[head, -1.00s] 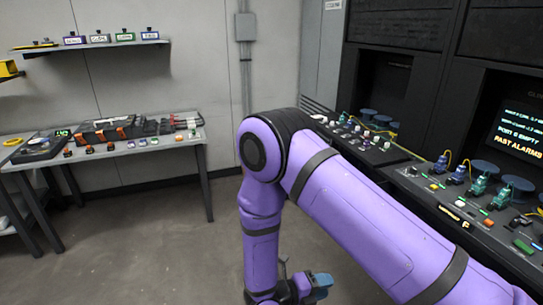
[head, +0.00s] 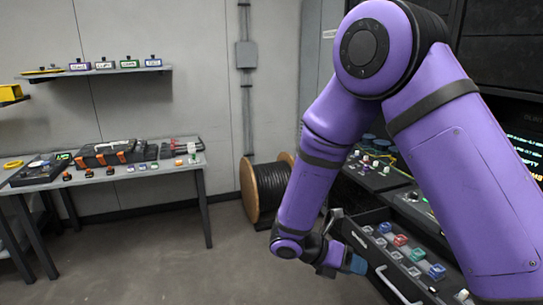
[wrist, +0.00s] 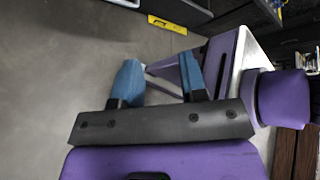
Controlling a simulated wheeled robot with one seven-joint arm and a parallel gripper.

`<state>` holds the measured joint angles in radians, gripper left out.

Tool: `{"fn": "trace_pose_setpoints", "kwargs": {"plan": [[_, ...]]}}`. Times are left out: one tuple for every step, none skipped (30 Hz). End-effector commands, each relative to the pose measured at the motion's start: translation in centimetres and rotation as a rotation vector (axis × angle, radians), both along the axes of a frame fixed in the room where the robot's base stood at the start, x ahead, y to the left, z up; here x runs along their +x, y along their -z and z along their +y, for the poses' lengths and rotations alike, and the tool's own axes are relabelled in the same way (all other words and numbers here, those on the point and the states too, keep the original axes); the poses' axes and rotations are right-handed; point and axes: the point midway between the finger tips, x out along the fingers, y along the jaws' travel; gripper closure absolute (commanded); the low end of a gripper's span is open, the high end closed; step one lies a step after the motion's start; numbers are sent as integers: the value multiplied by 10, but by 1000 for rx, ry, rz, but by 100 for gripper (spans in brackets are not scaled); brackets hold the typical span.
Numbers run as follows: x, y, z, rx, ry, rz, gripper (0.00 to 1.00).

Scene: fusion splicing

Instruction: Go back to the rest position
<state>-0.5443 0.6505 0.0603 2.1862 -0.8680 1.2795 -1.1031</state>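My gripper (head: 350,262) is at the end of my purple arm, low in the head view, in front of an open drawer. In the wrist view its two blue fingers (wrist: 160,80) stand apart with nothing between them. Behind them in the wrist view are grey floor and my own purple and white body parts. In the head view the fingertips show only from the side.
The open drawer (head: 388,275) holds several coloured pieces beside my gripper. A cable spool (head: 262,188) stands on the floor by the wall. A workbench (head: 190,163) with tools is at the left, under a shelf (head: 100,73). The floor between is clear.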

Motion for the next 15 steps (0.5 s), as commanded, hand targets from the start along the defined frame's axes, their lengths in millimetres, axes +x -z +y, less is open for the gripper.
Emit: {"fn": "trace_pose_setpoints", "kwargs": {"plan": [[-1, -16, -7, 32, 57, -56, 61], [-2, -24, -10, 51, 92, -89, 61], [-4, -34, -14, 76, 135, -131, 61], [-6, -42, -18, 94, 170, -162, 61], [-7, -50, -21, 111, 204, -195, 61], [-10, -59, -26, 135, 250, -236, 61], [-12, -67, -29, 152, 285, -267, 61], [-14, -73, -32, 170, 320, -298, 61], [-17, -83, -36, 192, 366, -339, 61], [-19, -90, -40, 208, 402, -369, 61], [-22, -96, -43, 225, 437, -402, 61], [-25, -105, -47, 248, 484, -443, 61], [-28, -112, -50, 264, 520, -473, 61], [-31, -118, -53, 281, 555, -504, 61], [-35, -126, -57, 302, 603, -544, 61]]}}
